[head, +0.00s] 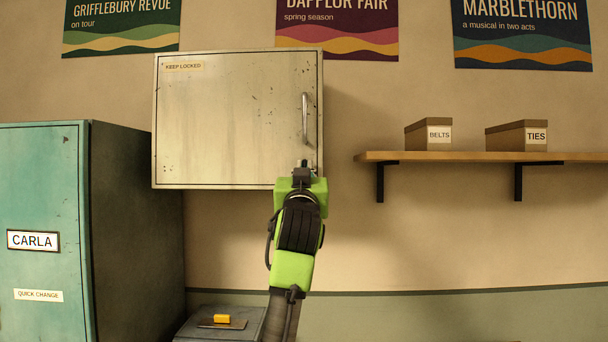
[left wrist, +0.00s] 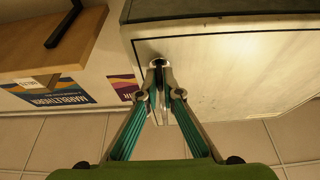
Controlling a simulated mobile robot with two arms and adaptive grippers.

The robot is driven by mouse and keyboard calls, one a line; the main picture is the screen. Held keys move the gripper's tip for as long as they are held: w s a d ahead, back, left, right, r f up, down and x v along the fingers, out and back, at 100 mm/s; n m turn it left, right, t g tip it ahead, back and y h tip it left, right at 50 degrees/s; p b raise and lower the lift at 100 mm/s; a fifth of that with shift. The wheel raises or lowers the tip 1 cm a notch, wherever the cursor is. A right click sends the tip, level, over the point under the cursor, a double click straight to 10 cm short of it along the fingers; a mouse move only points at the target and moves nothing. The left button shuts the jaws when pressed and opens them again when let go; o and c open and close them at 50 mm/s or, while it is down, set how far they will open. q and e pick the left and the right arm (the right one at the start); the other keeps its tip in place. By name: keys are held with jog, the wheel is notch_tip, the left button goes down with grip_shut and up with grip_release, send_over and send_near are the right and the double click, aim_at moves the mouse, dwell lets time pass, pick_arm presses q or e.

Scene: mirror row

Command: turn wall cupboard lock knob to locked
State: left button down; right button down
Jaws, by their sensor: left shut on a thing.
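The wall cupboard (head: 230,120) is a cream metal box with a "KEEP LOCKED" label (head: 184,66) at its upper left. Its door looks closed, and a vertical handle (head: 305,118) is on the right side. My left gripper (head: 304,166) is at the door's lower right corner, below the handle. In the left wrist view its fingers (left wrist: 158,68) are closed together at the cupboard door (left wrist: 220,75), shut on the small lock knob. The knob is mostly hidden by the fingertips, so I cannot tell which way it points. My right gripper is not in view.
A wooden shelf (head: 480,156) with boxes labelled BELTS (head: 428,135) and TIES (head: 517,136) is to the right. A teal locker (head: 45,270) stands at the left. A yellow block (head: 221,318) lies on a grey box below the cupboard.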

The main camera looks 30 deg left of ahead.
pick_arm(q)
jog(key=shift+n, duration=0.3)
jog(key=c, duration=2.2)
grip_release()
jog(key=shift+w, duration=0.1)
jog(key=v, duration=1.2)
jog(key=shift+d, duration=0.1)
